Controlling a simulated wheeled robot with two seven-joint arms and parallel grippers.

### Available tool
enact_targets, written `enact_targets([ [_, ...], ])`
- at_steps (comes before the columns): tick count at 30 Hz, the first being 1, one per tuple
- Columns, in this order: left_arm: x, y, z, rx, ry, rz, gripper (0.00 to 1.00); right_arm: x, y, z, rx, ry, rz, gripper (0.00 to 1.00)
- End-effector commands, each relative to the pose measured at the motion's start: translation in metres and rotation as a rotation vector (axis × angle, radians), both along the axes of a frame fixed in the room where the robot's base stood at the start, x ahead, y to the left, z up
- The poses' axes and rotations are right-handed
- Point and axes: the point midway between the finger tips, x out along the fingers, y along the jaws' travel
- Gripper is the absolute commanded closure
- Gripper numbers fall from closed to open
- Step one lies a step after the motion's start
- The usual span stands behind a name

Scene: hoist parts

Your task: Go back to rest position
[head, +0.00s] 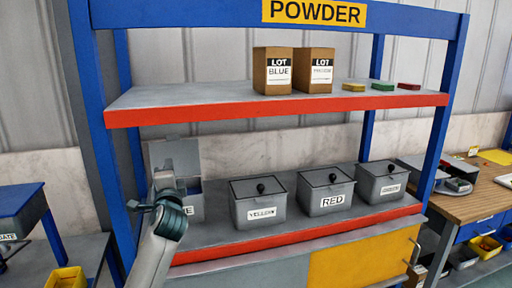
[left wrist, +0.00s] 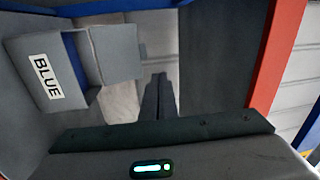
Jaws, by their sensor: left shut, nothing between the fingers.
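My left gripper (head: 160,190) is in front of the left end of the rack's lower shelf, beside the leftmost grey bin (head: 196,207), whose lid (head: 178,155) stands open. In the left wrist view its dark fingers (left wrist: 158,95) are together with nothing between them. That view also shows a grey bin (left wrist: 42,75) labelled BLUE with blue inside, left of the fingers and apart from them. My arm partly hides the leftmost bin in the head view. My right gripper is not in view.
Closed bins labelled YELLOW (head: 258,205) and RED (head: 326,195) and another closed bin (head: 382,184) stand on the lower shelf (head: 300,229). The upper shelf (head: 200,98) holds boxes and small blocks. A blue-framed rack post (head: 92,130) is close to my left arm. A wooden bench (head: 480,200) stands right.

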Motion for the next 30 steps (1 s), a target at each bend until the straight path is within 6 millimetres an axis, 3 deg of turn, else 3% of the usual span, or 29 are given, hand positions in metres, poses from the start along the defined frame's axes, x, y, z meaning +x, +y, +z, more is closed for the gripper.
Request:
enact_targets([
  [8, -0.025, 0.002, -0.066, -0.130, 0.084, -0.007, 1.00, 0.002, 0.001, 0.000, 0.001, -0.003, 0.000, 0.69],
  [14, -0.063, 0.004, -0.141, -0.288, 0.187, -0.004, 1.00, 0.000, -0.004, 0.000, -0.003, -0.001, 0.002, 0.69],
  [21, -0.153, 0.002, -0.262, -0.572, 0.376, 0.039, 1.00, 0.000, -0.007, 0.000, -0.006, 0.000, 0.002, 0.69],
  [26, -0.228, -0.001, -0.329, -0.756, 0.505, 0.098, 1.00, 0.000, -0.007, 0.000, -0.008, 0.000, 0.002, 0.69],
  [30, -0.300, -0.006, -0.377, -0.908, 0.617, 0.166, 1.00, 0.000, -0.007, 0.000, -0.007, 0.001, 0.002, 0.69],
])
